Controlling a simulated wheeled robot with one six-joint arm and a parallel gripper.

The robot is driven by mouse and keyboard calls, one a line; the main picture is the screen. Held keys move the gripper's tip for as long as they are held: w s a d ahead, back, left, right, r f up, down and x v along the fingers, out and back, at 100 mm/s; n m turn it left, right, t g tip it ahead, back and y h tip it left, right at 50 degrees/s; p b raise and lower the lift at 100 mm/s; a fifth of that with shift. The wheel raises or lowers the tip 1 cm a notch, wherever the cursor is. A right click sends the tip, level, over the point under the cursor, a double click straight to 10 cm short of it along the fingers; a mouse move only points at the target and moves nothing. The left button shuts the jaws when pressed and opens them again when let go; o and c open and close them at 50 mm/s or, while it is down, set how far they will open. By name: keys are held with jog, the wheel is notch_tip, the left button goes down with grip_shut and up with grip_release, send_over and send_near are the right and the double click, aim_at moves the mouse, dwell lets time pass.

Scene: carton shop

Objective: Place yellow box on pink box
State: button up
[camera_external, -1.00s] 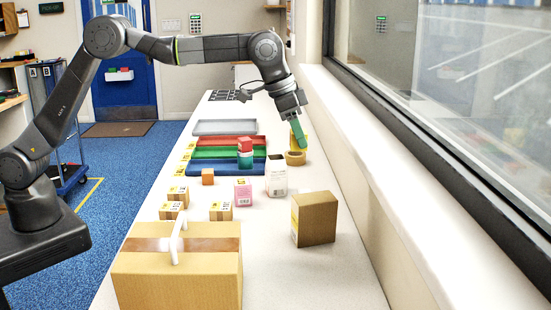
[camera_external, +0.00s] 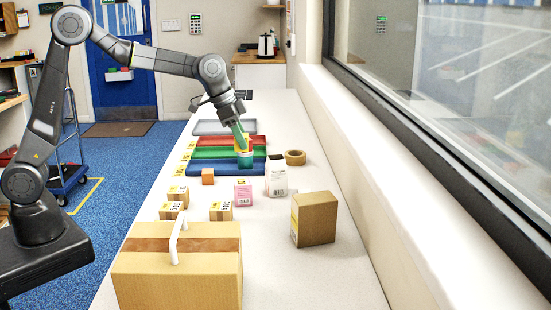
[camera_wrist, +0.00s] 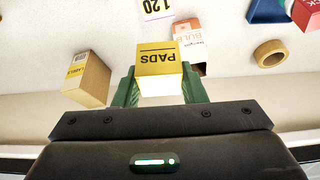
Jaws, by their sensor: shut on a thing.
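The yellow box (camera_wrist: 158,60), marked PADS, is held between the green fingers of my gripper (camera_wrist: 158,88) in the wrist view. In the external view my gripper (camera_external: 241,140) is tilted downward over the coloured trays, close to a teal item (camera_external: 245,159); the held box is partly hidden there by the fingers. The pink box (camera_external: 243,194) stands upright on the counter, nearer the camera than my gripper and clear of it. Its top is free. I cannot pick it out with certainty in the wrist view.
A white carton (camera_external: 276,176) stands just right of the pink box, with a tape roll (camera_external: 295,157) behind it. A small carton (camera_external: 221,211) is to its left. A brown box (camera_external: 315,219) and a large carton (camera_external: 180,275) stand nearer the camera.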

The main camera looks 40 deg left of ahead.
notch_tip(320, 180, down, 10)
jog(key=shift+r, duration=0.1)
jog(key=o, duration=0.9)
jog(key=shift+o, duration=0.2)
jog(key=shift+r, duration=0.1)
jog(key=shift+r, duration=0.25)
jog(key=v, duration=1.1)
jog(key=shift+s+r, duration=0.15)
jog(key=shift+r, duration=0.1)
jog(key=shift+a, duration=0.1)
